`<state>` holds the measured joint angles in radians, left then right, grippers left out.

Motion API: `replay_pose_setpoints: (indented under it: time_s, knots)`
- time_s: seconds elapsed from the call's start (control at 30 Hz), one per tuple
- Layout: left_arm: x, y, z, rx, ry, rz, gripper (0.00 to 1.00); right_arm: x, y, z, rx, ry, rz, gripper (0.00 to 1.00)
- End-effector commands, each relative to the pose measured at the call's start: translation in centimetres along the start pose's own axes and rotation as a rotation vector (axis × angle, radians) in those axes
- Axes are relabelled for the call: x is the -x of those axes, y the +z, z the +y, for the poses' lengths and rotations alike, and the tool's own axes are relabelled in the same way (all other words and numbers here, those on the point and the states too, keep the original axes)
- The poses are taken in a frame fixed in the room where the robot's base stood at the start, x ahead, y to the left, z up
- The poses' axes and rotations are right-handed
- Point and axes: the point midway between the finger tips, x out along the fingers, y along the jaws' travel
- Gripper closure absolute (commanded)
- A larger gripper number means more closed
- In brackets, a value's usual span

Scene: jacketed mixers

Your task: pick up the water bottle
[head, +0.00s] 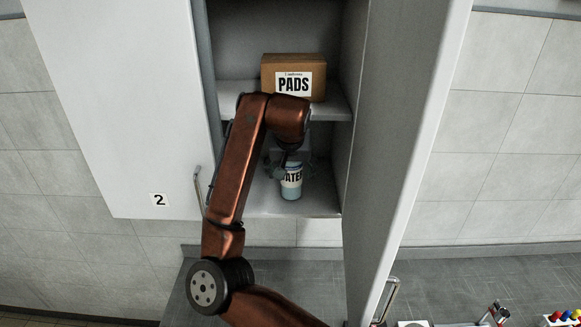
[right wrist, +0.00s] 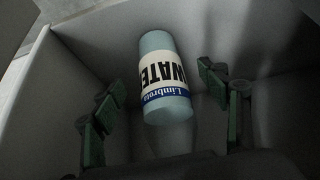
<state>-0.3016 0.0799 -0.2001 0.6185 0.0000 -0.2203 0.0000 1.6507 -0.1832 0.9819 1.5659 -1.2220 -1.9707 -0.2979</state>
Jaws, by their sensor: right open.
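The water bottle (head: 291,185) is a pale blue container with a white label reading "WATER". It stands on the lower shelf of the open wall cabinet. My right gripper (head: 279,166) is at the bottle, partly covering its upper left side in the head view. In the right wrist view the bottle (right wrist: 167,104) lies between the two spread fingers of the gripper (right wrist: 160,98), with a gap on each side. The jaws are open and hold nothing. My left gripper is not in view.
A cardboard box marked "PADS" (head: 293,77) sits on the upper shelf (head: 232,99). The cabinet's open door (head: 408,150) stands to the right, close to my arm. A dark counter (head: 480,277) lies below.

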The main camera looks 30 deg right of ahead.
Motion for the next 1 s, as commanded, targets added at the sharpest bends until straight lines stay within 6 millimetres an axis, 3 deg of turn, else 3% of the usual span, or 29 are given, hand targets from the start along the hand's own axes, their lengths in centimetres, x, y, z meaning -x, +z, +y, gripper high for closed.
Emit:
replay_pose_setpoints:
  time_s: [0.17,0.33,0.57,1.0]
  knots:
    - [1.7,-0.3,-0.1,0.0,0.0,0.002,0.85,-1.1,-2.8,0.1,0.0,0.0,-0.002,0.32]
    - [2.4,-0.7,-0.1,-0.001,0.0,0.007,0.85,-2.3,-2.5,0.0,0.001,0.0,0.0,0.32]
    - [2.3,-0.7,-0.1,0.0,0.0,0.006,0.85,-2.5,-2.4,0.0,0.001,-0.001,0.0,0.32]
    - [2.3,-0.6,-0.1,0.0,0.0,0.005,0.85,-2.5,-2.4,-0.1,0.001,-0.001,0.0,0.62]
